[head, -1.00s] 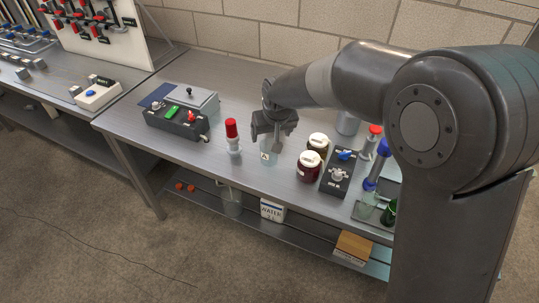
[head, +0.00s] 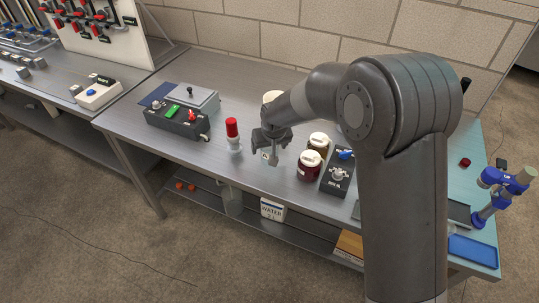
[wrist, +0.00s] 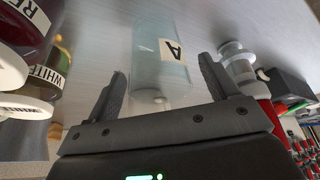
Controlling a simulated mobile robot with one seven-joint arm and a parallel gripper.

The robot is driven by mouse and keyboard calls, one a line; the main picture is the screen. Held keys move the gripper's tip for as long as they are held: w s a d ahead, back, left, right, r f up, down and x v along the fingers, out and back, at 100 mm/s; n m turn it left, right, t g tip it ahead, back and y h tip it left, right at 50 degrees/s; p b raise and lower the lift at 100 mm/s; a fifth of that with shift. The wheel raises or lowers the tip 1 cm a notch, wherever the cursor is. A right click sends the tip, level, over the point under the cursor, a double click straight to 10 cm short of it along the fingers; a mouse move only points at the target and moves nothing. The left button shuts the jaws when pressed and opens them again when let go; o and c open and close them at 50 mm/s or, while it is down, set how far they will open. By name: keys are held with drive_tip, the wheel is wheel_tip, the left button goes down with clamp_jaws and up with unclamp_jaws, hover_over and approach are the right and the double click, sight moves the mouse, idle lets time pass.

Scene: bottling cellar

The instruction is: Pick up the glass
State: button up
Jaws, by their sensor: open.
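The glass is a clear, pale cylinder with a white label "A" (wrist: 158,36); it stands upright on the steel bench, and in the head view only its label and part of its side (head: 265,156) show beside my gripper. My gripper (head: 270,152) is low at the glass. In the wrist view my gripper (wrist: 162,76) is open, with one finger on either side of the glass. I cannot tell whether either finger touches it.
A dark red jar (head: 309,166) with a white lid and a brown jar (head: 319,143) stand close on the right. A control box (head: 178,119) is farther left. The bench (head: 215,165) is clear in front.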

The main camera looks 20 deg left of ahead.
drive_tip(key=shift+c, duration=0.4)
drive_tip(key=c, duration=1)
